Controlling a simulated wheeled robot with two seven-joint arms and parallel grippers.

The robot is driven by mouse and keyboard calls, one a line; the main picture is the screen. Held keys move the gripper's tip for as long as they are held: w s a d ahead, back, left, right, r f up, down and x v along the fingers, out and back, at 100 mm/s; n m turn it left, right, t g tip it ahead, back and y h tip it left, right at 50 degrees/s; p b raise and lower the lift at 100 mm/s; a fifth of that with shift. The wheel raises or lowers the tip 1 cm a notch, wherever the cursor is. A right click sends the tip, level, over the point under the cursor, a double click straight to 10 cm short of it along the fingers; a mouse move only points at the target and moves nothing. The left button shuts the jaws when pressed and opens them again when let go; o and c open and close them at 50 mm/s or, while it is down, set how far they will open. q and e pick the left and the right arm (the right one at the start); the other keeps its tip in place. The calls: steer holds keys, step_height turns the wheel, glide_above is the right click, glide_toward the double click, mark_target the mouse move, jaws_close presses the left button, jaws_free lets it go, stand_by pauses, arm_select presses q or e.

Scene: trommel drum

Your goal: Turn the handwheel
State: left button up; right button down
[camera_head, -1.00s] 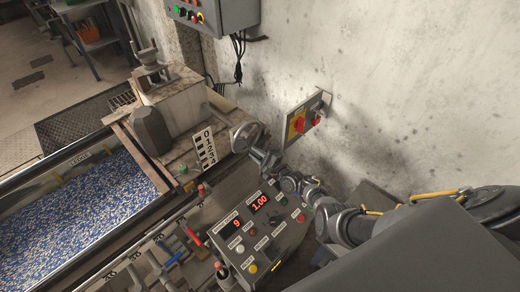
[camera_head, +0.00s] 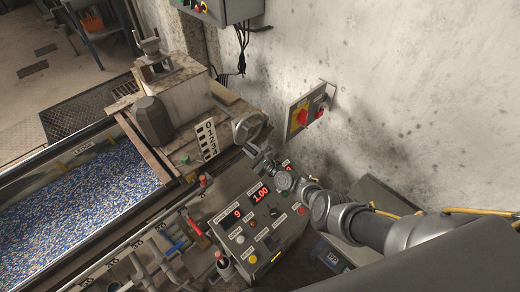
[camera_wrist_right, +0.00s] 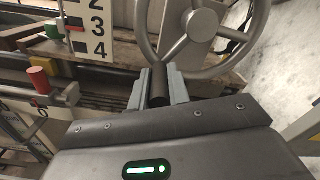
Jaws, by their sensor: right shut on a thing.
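The grey metal handwheel (camera_head: 262,130) stands on the side of the machine's end housing in the head view. Its rim and spokes (camera_wrist_right: 205,73) fill the upper middle of the right wrist view. My right gripper (camera_head: 258,157) is at the lower edge of the wheel. In the right wrist view its two fingers (camera_wrist_right: 158,88) are shut around a dark cylindrical handle (camera_wrist_right: 159,84) at the wheel's lower left rim. A white number plate (camera_head: 207,140) with a scale stands just left of the wheel. My left gripper is out of view.
A control box (camera_head: 262,215) with red displays and buttons lies below my right wrist. A wall switch panel (camera_head: 305,110) is to the right of the wheel. A trough of blue and white granules (camera_head: 80,215) lies at left.

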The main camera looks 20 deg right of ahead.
steer(key=shift+s+a+f, duration=0.1)
stand_by(0.3)
steer(key=c, duration=1.4)
jaws_free()
steer(key=shift+o, duration=0.4)
steer(key=p+v, duration=0.5)
steer(key=v, duration=0.5)
steer(key=shift+s+d, duration=0.25)
steer(key=shift+s, duration=0.05)
